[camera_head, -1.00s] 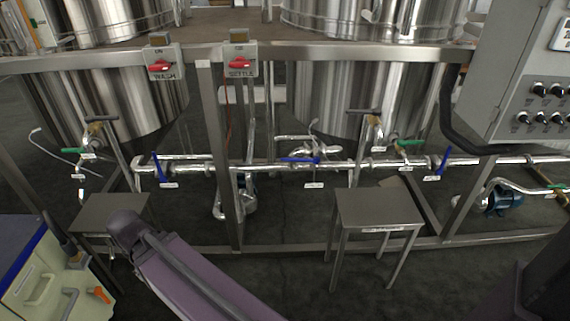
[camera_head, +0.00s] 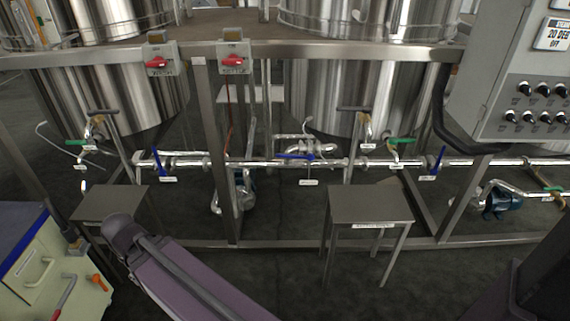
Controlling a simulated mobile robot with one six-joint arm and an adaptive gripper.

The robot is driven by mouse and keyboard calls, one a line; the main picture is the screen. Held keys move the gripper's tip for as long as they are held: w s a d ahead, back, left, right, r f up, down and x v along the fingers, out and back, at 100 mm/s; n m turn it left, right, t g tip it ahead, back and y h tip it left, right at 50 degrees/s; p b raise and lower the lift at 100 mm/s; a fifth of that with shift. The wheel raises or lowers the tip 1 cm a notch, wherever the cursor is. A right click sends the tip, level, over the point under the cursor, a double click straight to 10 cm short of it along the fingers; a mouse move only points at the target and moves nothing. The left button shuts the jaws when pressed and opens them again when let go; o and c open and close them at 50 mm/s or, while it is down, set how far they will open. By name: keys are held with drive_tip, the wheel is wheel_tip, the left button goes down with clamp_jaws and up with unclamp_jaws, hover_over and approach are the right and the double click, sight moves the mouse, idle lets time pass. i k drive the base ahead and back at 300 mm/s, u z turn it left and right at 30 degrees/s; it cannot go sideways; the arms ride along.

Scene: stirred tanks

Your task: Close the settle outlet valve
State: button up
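Several valves sit on the steel pipework behind the frame. A left blue-handled valve (camera_head: 156,160) and a right blue-handled valve (camera_head: 438,160) have upright levers. A middle blue-handled valve (camera_head: 296,156) has its lever lying along the pipe. Green handles show at the left (camera_head: 76,142), right of centre (camera_head: 401,140) and far right (camera_head: 554,189). The small valve tags are too small to read, so I cannot tell which is the settle outlet valve. A switch box (camera_head: 234,58) tagged SETTLE hangs on the rail. My gripper is not in view; only a purple link of my arm shows.
Large steel tanks (camera_head: 345,85) stand behind the rail (camera_head: 330,50). A small table (camera_head: 370,205) and another on the left (camera_head: 108,203) stand before the pipes. A control cabinet (camera_head: 520,90) is at right, a cream cart (camera_head: 45,275) at lower left. Dark floor is open in front.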

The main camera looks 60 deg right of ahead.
sight(292, 156)
drive_tip(key=u, duration=0.05)
drive_tip(key=k, duration=0.65)
drive_tip(key=z, duration=2.55)
drive_tip(key=i, duration=0.55)
drive_tip(key=u, duration=0.25)
